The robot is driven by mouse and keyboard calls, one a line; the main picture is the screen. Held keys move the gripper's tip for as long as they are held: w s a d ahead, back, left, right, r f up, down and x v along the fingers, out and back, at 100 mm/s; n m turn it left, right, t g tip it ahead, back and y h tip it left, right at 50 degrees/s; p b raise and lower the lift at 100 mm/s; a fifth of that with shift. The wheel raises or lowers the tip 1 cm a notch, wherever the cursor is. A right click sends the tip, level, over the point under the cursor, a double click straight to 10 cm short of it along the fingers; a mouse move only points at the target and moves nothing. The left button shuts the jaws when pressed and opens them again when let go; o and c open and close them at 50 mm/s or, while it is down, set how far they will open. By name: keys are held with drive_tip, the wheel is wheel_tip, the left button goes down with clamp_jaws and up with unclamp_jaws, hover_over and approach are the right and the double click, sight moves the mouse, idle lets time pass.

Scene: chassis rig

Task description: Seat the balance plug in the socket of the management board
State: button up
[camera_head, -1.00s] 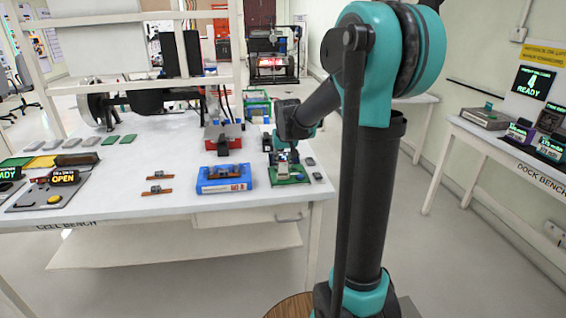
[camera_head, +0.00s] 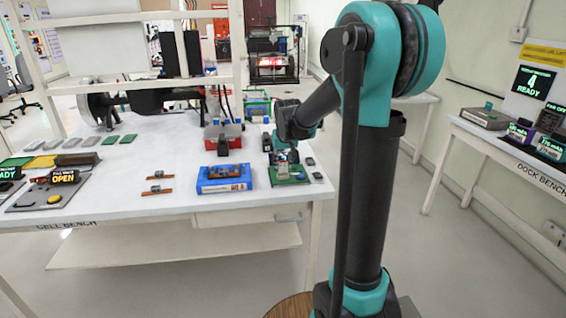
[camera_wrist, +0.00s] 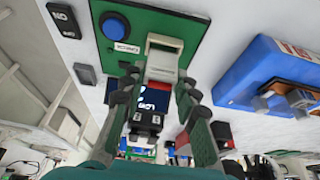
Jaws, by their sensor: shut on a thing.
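The management board (camera_head: 290,178) is a green board lying flat near the front right of the cell bench. It also shows in the wrist view (camera_wrist: 122,61), with a pale socket (camera_wrist: 164,42) on it. My gripper (camera_wrist: 158,80) is low over the board, its fingers shut on a pale grey plug (camera_wrist: 162,68). The plug lies right at the socket in the wrist view; I cannot tell how deep it is in. In the head view my gripper (camera_head: 286,158) hides the plug and socket. A dark part with lettering (camera_wrist: 155,98) shows between the fingers.
A blue tray (camera_head: 224,186) stands left of the board, and shows at the right of the wrist view (camera_wrist: 285,65). A blue button (camera_wrist: 115,26) is on the board. Small dark blocks (camera_wrist: 63,20) lie beside it. A red box (camera_head: 223,135) stands behind.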

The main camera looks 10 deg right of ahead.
drive_tip(key=shift+f, duration=1.25)
drive_tip(key=o, duration=1.1)
drive_tip(key=shift+r, duration=0.1)
drive_tip(key=v, duration=1.1)
drive_tip(key=shift+s+r, duration=0.15)
drive_tip(key=shift+r, duration=0.25)
drive_tip(key=s+d+f, duration=0.2)
drive_tip(key=s+f, duration=0.7)
drive_tip(key=s, duration=0.4)
drive_tip(key=s+d+f, duration=0.2)
drive_tip(key=s+f, duration=0.8)
drive_tip(key=s, duration=0.2)
drive_tip(key=shift+s+f, duration=0.15)
drive_tip(key=shift+s, duration=0.25)
